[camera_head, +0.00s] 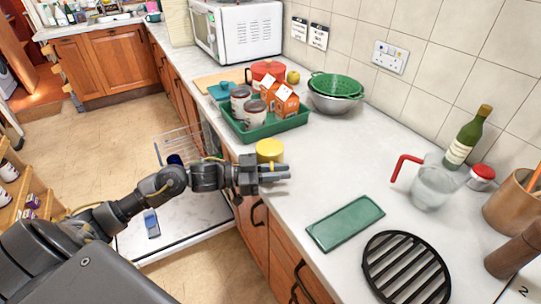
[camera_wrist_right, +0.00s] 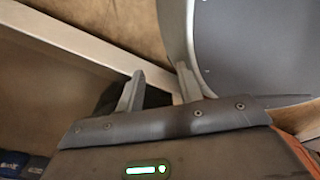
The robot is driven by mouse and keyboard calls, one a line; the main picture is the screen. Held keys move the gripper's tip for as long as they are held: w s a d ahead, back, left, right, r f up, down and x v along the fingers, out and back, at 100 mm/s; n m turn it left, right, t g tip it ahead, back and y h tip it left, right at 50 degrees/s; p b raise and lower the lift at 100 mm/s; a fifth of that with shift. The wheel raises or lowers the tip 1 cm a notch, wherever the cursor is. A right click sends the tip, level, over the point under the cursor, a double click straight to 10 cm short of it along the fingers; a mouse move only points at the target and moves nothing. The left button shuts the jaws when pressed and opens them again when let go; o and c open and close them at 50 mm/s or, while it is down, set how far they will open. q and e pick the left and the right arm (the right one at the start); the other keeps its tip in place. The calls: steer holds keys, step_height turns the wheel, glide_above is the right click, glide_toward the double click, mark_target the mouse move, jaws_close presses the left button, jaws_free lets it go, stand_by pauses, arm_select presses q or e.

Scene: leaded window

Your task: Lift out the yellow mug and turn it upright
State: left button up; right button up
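The yellow mug (camera_head: 269,149) is at the front edge of the worktop, in front of the green tray. Its lower part is hidden behind my left gripper, and I cannot tell whether it rests on the worktop. My left gripper (camera_head: 283,172) points right, just on the near side of the mug. Its two fingers lie close together in the picture; I cannot tell whether they are open or touch the mug. My right gripper (camera_wrist_right: 157,86) shows in the right wrist view, its fingers apart and nothing between them.
A wire rack (camera_head: 180,143) stands over the open pull-out below the worktop at left. The green tray (camera_head: 262,131) holds cans and cartons. Worktop between is clear.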

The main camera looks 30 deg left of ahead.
arm_select(q)
jaws_close()
steer(key=shift+r, duration=0.1)
stand_by(0.3)
steer(key=shift+r, duration=0.5)
step_height(320, 180, up, 2)
steer(key=shift+s+r+b, duration=0.15)
steer(key=shift+b, duration=0.2)
steer(key=s+r+p, duration=0.7)
steer(key=s+r, duration=0.2)
steer(key=s, duration=0.4)
steer(key=shift+s+d+r+p, duration=0.3)
steer(key=shift+d+p, duration=0.05)
steer(key=shift+d, duration=0.05)
